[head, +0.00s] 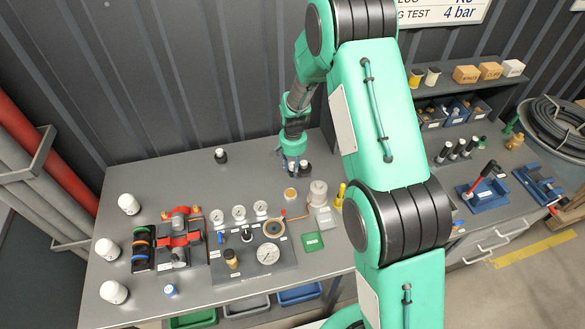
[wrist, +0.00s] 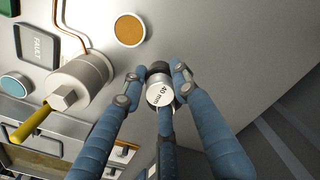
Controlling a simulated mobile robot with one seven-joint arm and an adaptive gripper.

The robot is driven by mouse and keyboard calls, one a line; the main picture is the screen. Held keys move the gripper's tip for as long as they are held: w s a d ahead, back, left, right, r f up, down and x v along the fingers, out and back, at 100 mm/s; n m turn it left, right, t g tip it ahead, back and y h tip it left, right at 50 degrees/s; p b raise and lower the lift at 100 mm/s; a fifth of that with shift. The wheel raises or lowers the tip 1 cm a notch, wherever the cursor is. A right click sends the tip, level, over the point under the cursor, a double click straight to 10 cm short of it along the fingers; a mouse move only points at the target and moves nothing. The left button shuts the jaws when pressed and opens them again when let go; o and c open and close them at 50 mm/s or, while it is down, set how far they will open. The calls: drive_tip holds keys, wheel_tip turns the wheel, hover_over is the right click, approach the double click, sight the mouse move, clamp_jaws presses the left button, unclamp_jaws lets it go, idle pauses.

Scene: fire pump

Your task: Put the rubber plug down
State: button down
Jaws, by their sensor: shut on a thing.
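The rubber plug (wrist: 160,93) shows in the wrist view as a small dark piece with a pale round end marked "40 mm". It sits between the blue fingers of my gripper (wrist: 160,78), which are shut on it. In the head view my gripper (head: 294,168) is low over the rear part of the grey bench (head: 180,190), behind an orange-topped disc. The plug is hard to tell from the fingers there. I cannot tell whether it touches the bench.
The orange disc (wrist: 130,29) and a pale cylinder with a hex end (wrist: 80,85) lie near my gripper. A gauge panel (head: 240,262) stands in front. A black piece with a white top (head: 220,155) stands to the left. Bench between it and my gripper is clear.

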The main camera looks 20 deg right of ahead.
idle(0.6)
drive_tip(key=w+a+r+p, duration=0.1)
drive_tip(key=w+a, duration=0.3)
drive_tip(key=a, duration=0.9)
drive_tip(key=w+a+r, duration=0.2)
drive_tip(key=w+a, duration=0.2)
drive_tip(key=a, duration=0.8)
drive_tip(key=s+a+r, duration=0.2)
drive_tip(key=a, duration=2.3)
drive_tip(key=shift+a+r+p, duration=0.15)
drive_tip(key=shift+p, duration=0.25)
drive_tip(key=shift+f, duration=2.95)
drive_tip(key=shift+f, duration=0.1)
drive_tip(key=shift+f+p, duration=0.4)
drive_tip(key=shift+f, duration=1.55)
